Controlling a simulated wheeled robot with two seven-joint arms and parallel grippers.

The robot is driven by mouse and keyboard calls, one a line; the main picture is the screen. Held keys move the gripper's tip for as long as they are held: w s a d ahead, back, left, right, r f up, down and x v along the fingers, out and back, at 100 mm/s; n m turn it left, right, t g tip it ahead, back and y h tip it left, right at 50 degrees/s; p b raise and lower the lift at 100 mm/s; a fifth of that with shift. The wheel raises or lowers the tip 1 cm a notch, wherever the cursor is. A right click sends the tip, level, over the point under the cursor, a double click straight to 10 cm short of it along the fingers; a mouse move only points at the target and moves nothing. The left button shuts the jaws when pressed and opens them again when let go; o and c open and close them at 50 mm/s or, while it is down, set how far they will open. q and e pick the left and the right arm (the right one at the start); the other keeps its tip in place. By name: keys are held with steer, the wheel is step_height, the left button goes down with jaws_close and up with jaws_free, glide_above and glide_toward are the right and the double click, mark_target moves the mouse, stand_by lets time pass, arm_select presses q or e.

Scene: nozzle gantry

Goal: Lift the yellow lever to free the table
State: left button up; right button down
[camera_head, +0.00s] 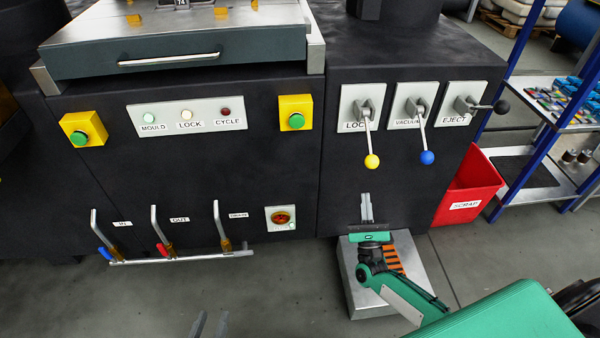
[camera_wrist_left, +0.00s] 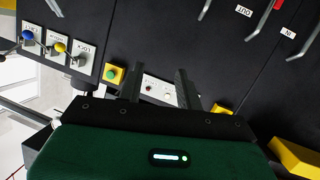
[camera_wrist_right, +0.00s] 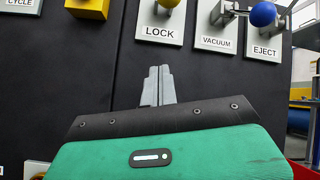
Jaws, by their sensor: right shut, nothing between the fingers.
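The yellow lever (camera_head: 371,150) hangs down from the LOCK plate, its yellow ball at the lower end. Its yellow knob (camera_wrist_right: 172,3) is cut by the top edge of the right wrist view. The left wrist view shows the yellow knob (camera_wrist_left: 60,46) too. The table (camera_head: 180,40), a grey slab with a bar handle, sits atop the machine at upper left. My right gripper (camera_head: 366,197) is shut and empty, pointing up below the yellow knob and apart from it. My left gripper (camera_head: 211,320) is open and empty, low in front of the machine.
The blue-knobbed VACUUM lever (camera_head: 423,140) hangs close right of the yellow one. The black-knobbed EJECT lever (camera_head: 485,105) points right. A red scrap bin (camera_head: 470,188) stands at right. Valve handles on a pipe (camera_head: 180,258) stick out at lower left.

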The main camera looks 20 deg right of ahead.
mark_target(371, 167)
arm_select(q)
steer(key=shift+d+r+t+b, duration=0.25)
steer(key=shift+r+t+b, duration=0.2)
steer(key=shift+r, duration=0.7)
arm_select(e)
steer(key=shift+w+d+r+m+t+h, duration=0.15)
steer(key=shift+d+r+m+h, duration=0.25)
steer(key=shift+m, duration=0.45)
steer(key=shift+w+d+r+m+t+h, duration=0.1)
steer(key=shift+d+m+t+h, duration=0.05)
steer(key=shift+m+h, duration=0.6)
